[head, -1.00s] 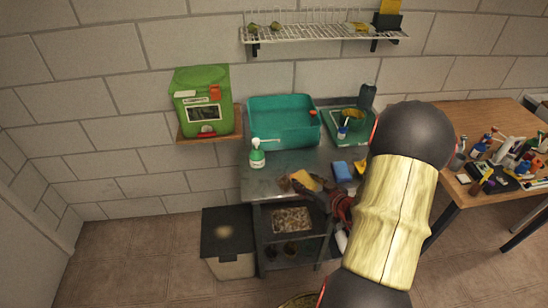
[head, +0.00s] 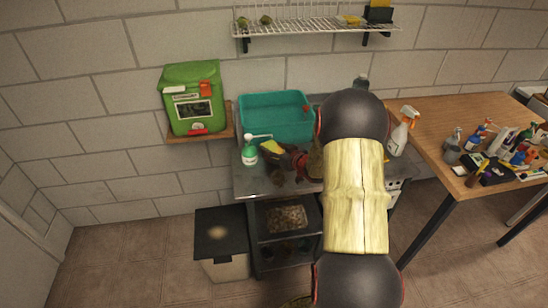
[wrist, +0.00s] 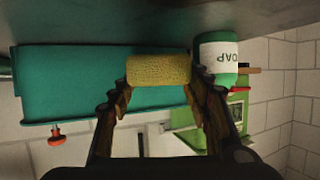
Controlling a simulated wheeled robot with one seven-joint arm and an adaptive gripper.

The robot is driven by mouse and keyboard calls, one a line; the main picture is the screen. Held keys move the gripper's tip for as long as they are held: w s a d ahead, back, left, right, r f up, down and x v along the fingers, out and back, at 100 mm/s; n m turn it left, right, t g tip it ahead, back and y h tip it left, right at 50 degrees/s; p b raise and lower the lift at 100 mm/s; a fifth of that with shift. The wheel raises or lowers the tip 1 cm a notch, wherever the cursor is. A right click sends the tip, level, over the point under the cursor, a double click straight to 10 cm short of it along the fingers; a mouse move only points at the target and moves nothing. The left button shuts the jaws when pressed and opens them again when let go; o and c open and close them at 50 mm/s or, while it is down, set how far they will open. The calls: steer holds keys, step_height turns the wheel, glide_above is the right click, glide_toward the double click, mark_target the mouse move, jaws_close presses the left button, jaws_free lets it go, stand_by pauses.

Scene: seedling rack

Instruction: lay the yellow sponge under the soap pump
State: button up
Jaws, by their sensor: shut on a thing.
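The yellow sponge (head: 271,146) is held between the fingers of my gripper (head: 284,155), just right of the soap pump, in front of the teal tub. In the wrist view the sponge (wrist: 158,70) spans the space between the two fingertips of my gripper (wrist: 155,88). The soap pump (head: 249,152) is a green and white bottle with a white nozzle, upright on the metal bench. It also shows in the wrist view (wrist: 217,62), close beside the sponge; I cannot tell whether they touch. The wrist view appears upside down.
The teal tub (head: 276,118) stands behind the sponge. The metal bench top (head: 247,184) is clear at its front left. A green box (head: 193,98) sits on a wall shelf at left. A spray bottle (head: 401,131) stands right of my arm.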

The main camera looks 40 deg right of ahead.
steer(key=shift+f+b, duration=0.6)
steer(key=shift+f, duration=1)
steer(key=shift+f, duration=0.2)
steer(key=o, duration=0.7)
steer(key=shift+o, duration=0.3)
steer(key=shift+r, duration=0.1)
